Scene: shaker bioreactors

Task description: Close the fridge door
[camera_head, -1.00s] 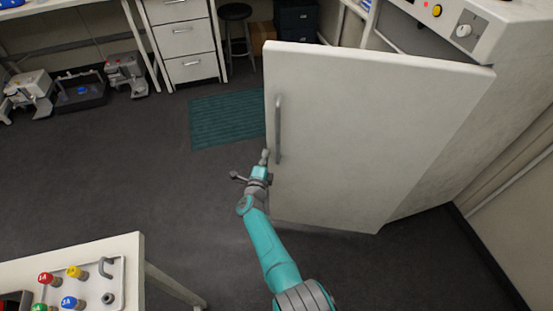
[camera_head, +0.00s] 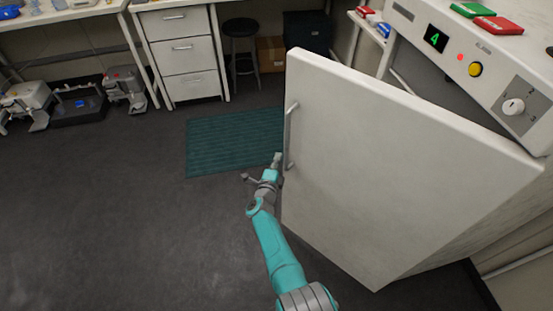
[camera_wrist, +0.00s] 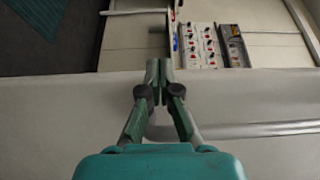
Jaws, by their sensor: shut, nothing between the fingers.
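The white fridge door (camera_head: 390,170) stands ajar, swung out from the fridge body (camera_head: 500,62) on the right. A dark gap shows behind its top edge. Its grey vertical bar handle (camera_head: 289,136) is near the door's free left edge. My gripper (camera_head: 277,158) is shut and empty beside that edge, just left of the handle's lower end. In the wrist view my shut fingertips (camera_wrist: 164,66) overlap the door's pale edge, with the handle (camera_wrist: 265,130) to the right. I cannot tell whether they touch the door.
A green mat (camera_head: 232,142) lies on the dark floor behind the door. A white drawer unit (camera_head: 184,52), a black stool (camera_head: 240,50) and a cardboard box (camera_head: 271,55) stand at the back. Bench equipment (camera_head: 85,103) sits at floor level on the left. The floor at left front is clear.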

